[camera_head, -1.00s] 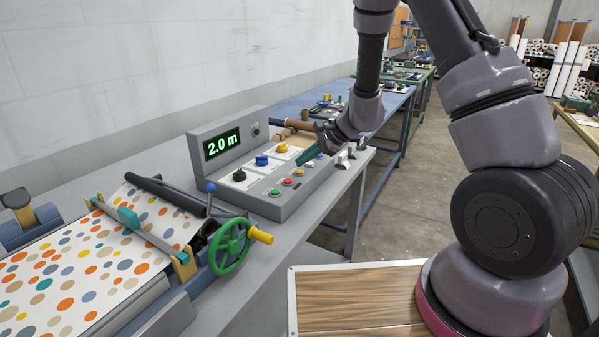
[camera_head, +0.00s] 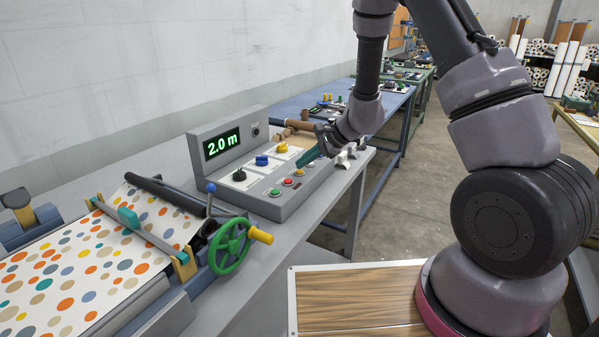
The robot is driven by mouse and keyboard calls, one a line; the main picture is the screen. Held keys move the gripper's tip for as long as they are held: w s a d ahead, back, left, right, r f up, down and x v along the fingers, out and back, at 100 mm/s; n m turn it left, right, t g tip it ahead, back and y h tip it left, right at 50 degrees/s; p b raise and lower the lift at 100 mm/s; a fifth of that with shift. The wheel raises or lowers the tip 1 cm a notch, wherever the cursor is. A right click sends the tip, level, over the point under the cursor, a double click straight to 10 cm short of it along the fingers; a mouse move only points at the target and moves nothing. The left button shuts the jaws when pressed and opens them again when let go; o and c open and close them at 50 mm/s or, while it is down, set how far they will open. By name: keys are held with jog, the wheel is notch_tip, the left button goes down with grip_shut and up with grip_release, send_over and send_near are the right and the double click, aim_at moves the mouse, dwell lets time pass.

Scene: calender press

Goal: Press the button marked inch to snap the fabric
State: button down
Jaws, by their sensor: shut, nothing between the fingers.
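The control box (camera_head: 233,174) stands on the grey bench. Its upright panel has a green display (camera_head: 221,143) reading "2.0 m". On its sloped face are a black knob (camera_head: 239,175), a blue knob (camera_head: 262,160) and a yellow knob (camera_head: 282,148). Along the front are a green button (camera_head: 275,192), a red button (camera_head: 288,182) and a yellowish button (camera_head: 300,172). The labels are too small to read, so I cannot tell which is marked inch. My gripper (camera_head: 303,160) is shut and empty, its teal tip just above the yellowish button; contact cannot be told. The dotted fabric (camera_head: 85,262) lies on the press.
A green handwheel (camera_head: 230,246) with a yellow handle and a blue-knobbed lever (camera_head: 210,198) stand left of the box's front. Small white-topped parts (camera_head: 343,158) sit at the bench's right end. A blue table (camera_head: 388,103) stands behind.

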jog(key=shift+f, duration=0.4)
dwell(0.8)
jog(key=shift+r, duration=0.8)
jog(key=shift+r, duration=2.5)
